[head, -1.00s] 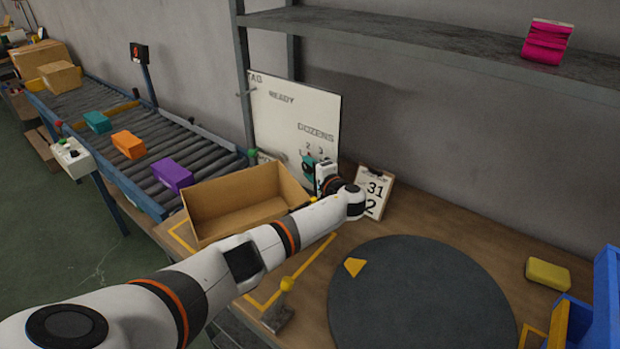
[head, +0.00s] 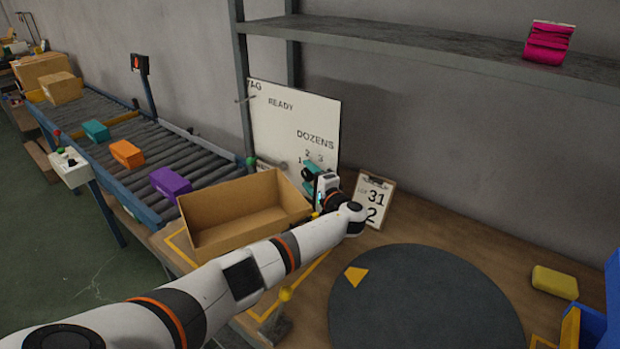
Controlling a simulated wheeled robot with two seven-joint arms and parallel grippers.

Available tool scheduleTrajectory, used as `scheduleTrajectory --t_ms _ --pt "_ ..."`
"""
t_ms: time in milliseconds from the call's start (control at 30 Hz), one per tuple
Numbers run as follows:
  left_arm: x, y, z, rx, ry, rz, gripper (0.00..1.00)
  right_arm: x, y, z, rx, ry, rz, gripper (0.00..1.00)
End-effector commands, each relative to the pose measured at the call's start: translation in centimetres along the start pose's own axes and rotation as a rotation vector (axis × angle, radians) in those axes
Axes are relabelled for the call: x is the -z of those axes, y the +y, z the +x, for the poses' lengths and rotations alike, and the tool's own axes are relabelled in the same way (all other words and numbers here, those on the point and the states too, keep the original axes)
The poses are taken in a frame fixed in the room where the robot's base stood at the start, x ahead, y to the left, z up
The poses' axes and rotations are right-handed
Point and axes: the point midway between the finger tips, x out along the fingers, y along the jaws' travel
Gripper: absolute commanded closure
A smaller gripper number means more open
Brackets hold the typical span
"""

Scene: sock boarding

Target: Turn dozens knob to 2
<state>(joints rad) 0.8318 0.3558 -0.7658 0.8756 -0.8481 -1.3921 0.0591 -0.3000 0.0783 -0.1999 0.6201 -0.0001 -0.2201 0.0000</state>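The white panel (head: 287,115) stands upright against the wall, marked READY and DOZENS, with the numbers 1, 2 and 3 showing under DOZENS. The dozens knob is at most partly visible; a teal and dark shape (head: 310,174) shows below the numbers, and I cannot tell knob from fingers there. My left gripper (head: 313,182) is at the panel just below the numbers, largely hidden behind its own wrist. Whether its fingers are shut cannot be made out. A clipboard (head: 374,201) showing 31 and 2 leans right of it. My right gripper is not in view.
An open cardboard box (head: 243,238) stands left of my arm. A round dark turntable (head: 425,305) with a yellow mark covers the bench middle. A yellow-knobbed lever (head: 285,294) stands in front. A roller conveyor (head: 205,160) carries coloured boxes at left. A shelf (head: 430,50) hangs above.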

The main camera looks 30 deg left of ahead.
Motion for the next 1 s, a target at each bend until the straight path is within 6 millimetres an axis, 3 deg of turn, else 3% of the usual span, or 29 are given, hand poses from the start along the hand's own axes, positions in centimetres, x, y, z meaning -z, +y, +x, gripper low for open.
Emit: scheduleTrajectory --t_ms 367,467,700,1000 --pt "0.0 0.1 -0.5 0.001 -0.001 -0.001 0.39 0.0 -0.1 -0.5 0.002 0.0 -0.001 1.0" --pt "0.0 0.3 -1.9 0.003 -0.002 0.0 0.39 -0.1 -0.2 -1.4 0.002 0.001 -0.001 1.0" --pt "0.0 0.3 -7.0 0.004 -0.003 -0.001 0.39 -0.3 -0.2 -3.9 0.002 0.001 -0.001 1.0" --pt "0.0 0.1 -11.4 0.001 -0.001 -0.001 0.39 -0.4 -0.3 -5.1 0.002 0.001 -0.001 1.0"
